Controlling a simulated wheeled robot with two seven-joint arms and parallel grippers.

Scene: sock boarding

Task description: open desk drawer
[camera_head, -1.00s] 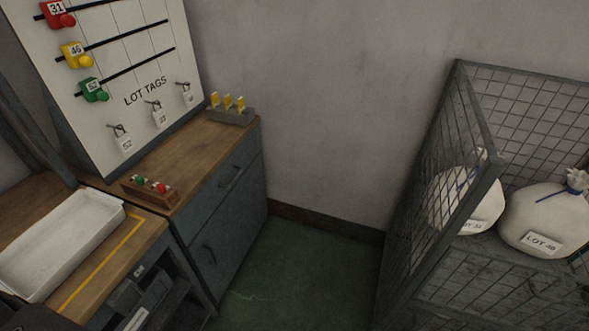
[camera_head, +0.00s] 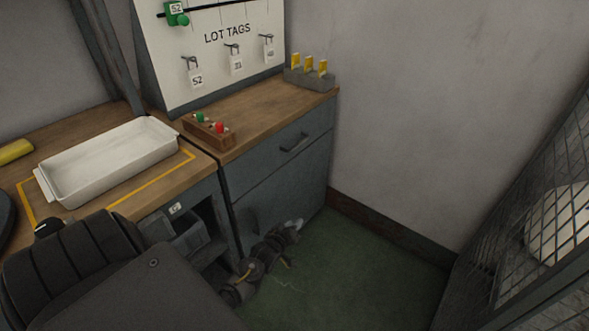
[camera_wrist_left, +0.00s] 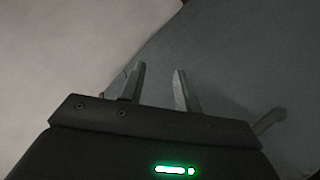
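The desk drawer (camera_head: 275,150) is the grey upper front of the cabinet under the wooden top, and it looks closed. Its dark bar handle (camera_head: 294,142) is in the middle of that front. My left gripper (camera_head: 296,227) is low in front of the cabinet, below and apart from the drawer handle. In the left wrist view its two fingers (camera_wrist_left: 160,68) stand apart with nothing between them. A grey-blue surface fills the right of that view, with a curved handle-like piece (camera_wrist_left: 270,120) beside the gripper. My right gripper is not in view.
A lower door (camera_head: 275,190) with its own handle is under the drawer. A white tray (camera_head: 110,158) is on the bench at left, above an open bin (camera_head: 185,238). A wire cage (camera_head: 545,220) stands at right. The green floor (camera_head: 345,270) between is clear.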

